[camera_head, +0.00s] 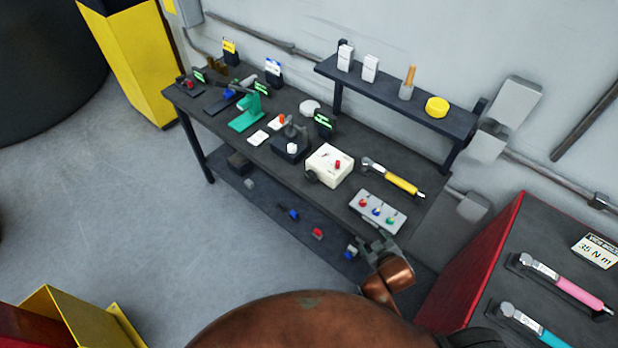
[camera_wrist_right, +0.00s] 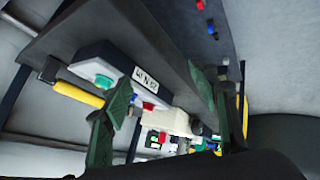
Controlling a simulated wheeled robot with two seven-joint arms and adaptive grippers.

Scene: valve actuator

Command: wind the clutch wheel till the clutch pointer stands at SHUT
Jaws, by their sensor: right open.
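A cream box (camera_head: 329,165) stands on the dark workbench, with a red knob or pointer (camera_head: 338,164) and small marks on its top. A dark round wheel (camera_head: 311,177) sits on its left side. I take these for the clutch pointer and clutch wheel; the lettering is too small to read. The cream box also shows in the right wrist view (camera_wrist_right: 168,121), with the dark wheel (camera_wrist_right: 198,128) beside it. My right gripper (camera_head: 376,246) is open and empty at the bench's front edge, apart from the box and wheel. My left gripper is out of view.
A grey button box (camera_head: 378,212) stands between my right gripper and the cream box. A yellow-handled tool (camera_head: 400,183) lies behind it. A dark device with a white knob (camera_head: 291,141) stands left of the cream box. A raised shelf (camera_head: 400,95) runs behind.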

